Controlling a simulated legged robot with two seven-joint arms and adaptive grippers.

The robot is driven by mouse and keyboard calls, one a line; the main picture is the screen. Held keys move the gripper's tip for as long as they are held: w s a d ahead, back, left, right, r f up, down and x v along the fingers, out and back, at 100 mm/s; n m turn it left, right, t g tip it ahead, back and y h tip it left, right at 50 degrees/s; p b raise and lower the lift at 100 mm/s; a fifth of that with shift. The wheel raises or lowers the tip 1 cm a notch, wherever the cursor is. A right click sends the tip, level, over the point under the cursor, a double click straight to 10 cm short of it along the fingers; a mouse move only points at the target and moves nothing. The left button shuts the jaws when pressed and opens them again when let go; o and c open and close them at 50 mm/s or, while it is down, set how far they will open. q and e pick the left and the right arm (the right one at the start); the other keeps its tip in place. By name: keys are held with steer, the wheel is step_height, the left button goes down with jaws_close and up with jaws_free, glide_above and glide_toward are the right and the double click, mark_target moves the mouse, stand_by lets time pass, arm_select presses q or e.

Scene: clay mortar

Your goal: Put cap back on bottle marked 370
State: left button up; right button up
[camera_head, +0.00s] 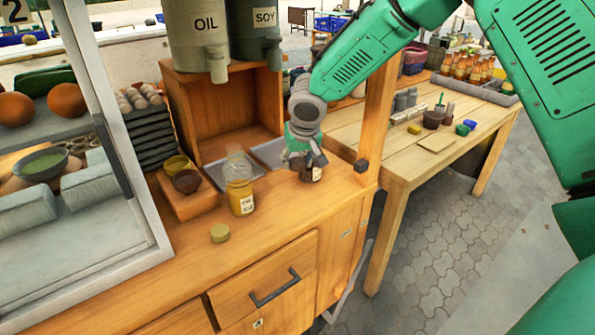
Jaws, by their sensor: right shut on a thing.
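A clear bottle (239,188) of yellow liquid stands upright and uncapped on the wooden counter. Its white label seems to start with "OIL"; the number is too small to read surely. A round olive-yellow cap (220,233) lies on the counter in front of it, apart from the bottle. My right gripper (311,167) is right of the bottle, pointing down, shut on a small dark bottle (317,174) with a pale label. The fingers hide most of the dark bottle, and I cannot tell whether it touches the counter. My left gripper is not in view.
Behind the bottle are metal trays (214,177) and an open wooden shelf (235,125) under the OIL and SOY dispensers (200,35). Small bowls (186,181) stand on a wooden block at left. A glass case (110,220) borders the left. The front counter is mostly clear.

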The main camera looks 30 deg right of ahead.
stand_by(0.3)
steer(key=s+a+f+n, duration=0.1)
steer(key=s+a, duration=0.2)
steer(key=a, duration=0.2)
steer(key=s+a+f+n+y, duration=0.1)
steer(key=s+a, duration=0.2)
steer(key=a, duration=0.1)
steer(key=s+a+f+n+b, duration=0.1)
steer(key=s+a, duration=0.3)
steer(key=a, duration=0.1)
steer(key=shift+a+f+n, duration=0.15)
steer(key=shift+a+n, duration=0.15)
steer(key=shift+w+d, duration=0.1)
